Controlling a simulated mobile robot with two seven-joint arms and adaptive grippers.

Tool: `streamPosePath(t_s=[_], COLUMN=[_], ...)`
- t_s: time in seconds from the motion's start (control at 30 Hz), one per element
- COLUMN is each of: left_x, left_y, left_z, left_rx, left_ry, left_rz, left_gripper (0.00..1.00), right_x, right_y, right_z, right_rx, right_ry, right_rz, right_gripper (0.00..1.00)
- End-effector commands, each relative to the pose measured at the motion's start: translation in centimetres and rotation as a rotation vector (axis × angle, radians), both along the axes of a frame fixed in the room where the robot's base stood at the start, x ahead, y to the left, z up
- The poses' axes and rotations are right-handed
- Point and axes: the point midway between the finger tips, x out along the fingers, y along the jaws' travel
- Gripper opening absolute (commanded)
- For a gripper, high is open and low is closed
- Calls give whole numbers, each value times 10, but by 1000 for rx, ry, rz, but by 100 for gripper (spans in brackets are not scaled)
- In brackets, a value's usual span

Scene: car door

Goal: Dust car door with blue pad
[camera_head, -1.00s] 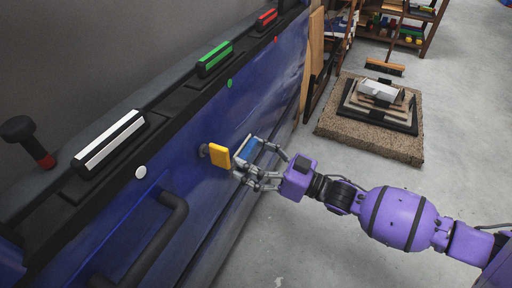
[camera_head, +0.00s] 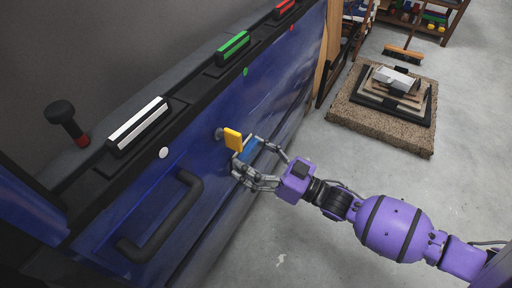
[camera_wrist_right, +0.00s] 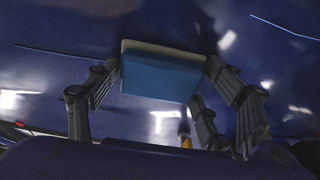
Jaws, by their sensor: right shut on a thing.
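The car door (camera_head: 272,97) is a dark blue panel running diagonally across the head view. My right gripper (camera_head: 252,165) is shut on the blue pad (camera_head: 249,150), low on the door's face beside the yellow tab. In the right wrist view the blue pad (camera_wrist_right: 160,72), with a pale edge, sits between the fingers and faces the door surface (camera_wrist_right: 60,40). It looks close to the door, but I cannot tell whether it touches. My left gripper is not in view.
A yellow tab (camera_head: 233,139) sticks out from the door next to my right gripper. A black handle (camera_head: 160,218) protrudes lower left. White (camera_head: 138,125), green (camera_head: 233,48) and red bars line the top ledge. A brown mat (camera_head: 383,110) with stacked items lies on the floor at right.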

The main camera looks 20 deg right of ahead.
Motion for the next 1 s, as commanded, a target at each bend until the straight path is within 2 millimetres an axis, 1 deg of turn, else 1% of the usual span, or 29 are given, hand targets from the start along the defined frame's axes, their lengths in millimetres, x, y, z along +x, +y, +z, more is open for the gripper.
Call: streamPosePath(t_s=[0.03, 0.17, 0.37, 0.57, 0.83, 1.0], left_x=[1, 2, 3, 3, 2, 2], left_y=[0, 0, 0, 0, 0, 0], left_z=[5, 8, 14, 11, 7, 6], left_rx=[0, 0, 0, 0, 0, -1], left_ry=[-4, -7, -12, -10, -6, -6], left_rz=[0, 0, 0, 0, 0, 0], left_gripper=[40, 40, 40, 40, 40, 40], right_x=[-3, -8, -6, 0, 14, 17], right_y=[4, 9, 11, 3, -16, -20], right_z=[3, 2, 5, 3, 3, 3], right_rx=[1, 1, 0, -2, -1, 0], right_ry=[-2, -1, -1, -3, -2, -1], right_rz=[0, 0, 0, 0, 0, 0], right_gripper=[53, 53, 53, 53, 53, 53])
